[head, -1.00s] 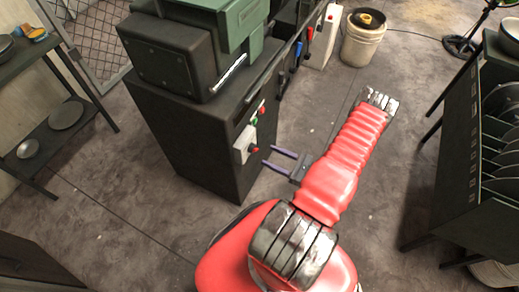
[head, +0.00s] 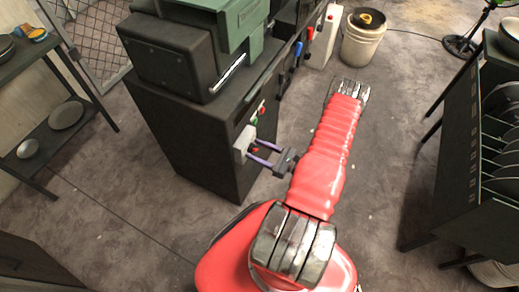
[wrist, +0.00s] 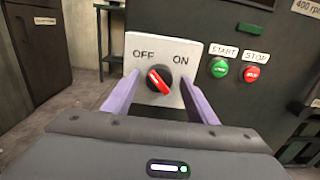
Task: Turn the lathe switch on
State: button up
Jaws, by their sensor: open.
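The lathe switch is a light grey box (wrist: 187,50) marked OFF and ON, with a black and red rotary knob (wrist: 158,81). The knob's red bar leans to the upper left, towards OFF. In the head view the switch box (head: 243,140) sits on the front of the dark lathe cabinet (head: 200,150). My gripper (head: 254,149) is open, its purple fingers reaching to the box. In the wrist view the gripper (wrist: 160,82) has one finger on each side of the knob, with gaps between. Whether the fingertips touch the box I cannot tell.
A green START button (wrist: 219,68) and a red STOP button (wrist: 251,73) sit right of the switch. The lathe's green housing (head: 240,20) is above. A rack of plates (head: 490,130) stands at the right. The floor between is clear.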

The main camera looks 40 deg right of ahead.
jog(key=c, duration=1)
jog(key=shift+d, duration=0.3)
jog(key=shift+c, duration=0.3)
jog(key=shift+a, duration=0.1)
jog(key=shift+m, duration=0.3)
jog(key=m, duration=1.7)
jog(key=shift+a+f, duration=0.1)
jog(key=shift+a, duration=0.05)
